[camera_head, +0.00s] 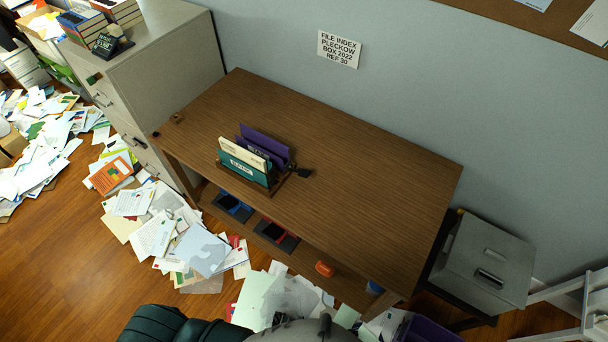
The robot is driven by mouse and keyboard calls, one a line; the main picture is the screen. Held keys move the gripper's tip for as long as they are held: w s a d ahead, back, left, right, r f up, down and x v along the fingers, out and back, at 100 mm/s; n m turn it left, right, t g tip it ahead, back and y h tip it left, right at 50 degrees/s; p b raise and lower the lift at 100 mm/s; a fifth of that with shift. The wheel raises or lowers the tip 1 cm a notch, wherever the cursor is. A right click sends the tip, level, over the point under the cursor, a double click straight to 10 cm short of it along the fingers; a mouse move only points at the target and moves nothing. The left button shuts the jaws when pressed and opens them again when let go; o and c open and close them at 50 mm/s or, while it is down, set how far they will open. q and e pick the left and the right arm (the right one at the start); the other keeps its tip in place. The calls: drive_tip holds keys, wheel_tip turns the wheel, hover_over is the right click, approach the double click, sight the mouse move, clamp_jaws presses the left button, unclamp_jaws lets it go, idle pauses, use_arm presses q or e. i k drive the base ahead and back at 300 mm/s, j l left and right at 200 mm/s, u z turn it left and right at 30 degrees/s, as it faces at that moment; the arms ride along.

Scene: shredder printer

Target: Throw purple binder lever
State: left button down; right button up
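A purple binder (266,144) stands upright at the back of a small group of binders in a holder (286,184) on the wooden desk (350,165). A cream binder (238,149) and a teal binder (240,171) stand in front of it and hide its lower part. A small dark piece (303,173) sticks out beside the holder on the right; I cannot tell whether it is a lever. Neither of my grippers shows in the view.
Blue (232,207) and red (275,234) items and an orange object (324,268) lie on the lower shelf. Papers (190,240) cover the floor. The desk's right half is clear.

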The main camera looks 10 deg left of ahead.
sight(304, 173)
drive_tip(key=l+u, duration=0.2)
drive_tip(key=u, duration=0.25)
drive_tip(key=k+l+u, duration=0.15)
drive_tip(key=u, duration=0.3)
drive_tip(key=k+l+u, duration=0.1)
drive_tip(key=u, duration=0.3)
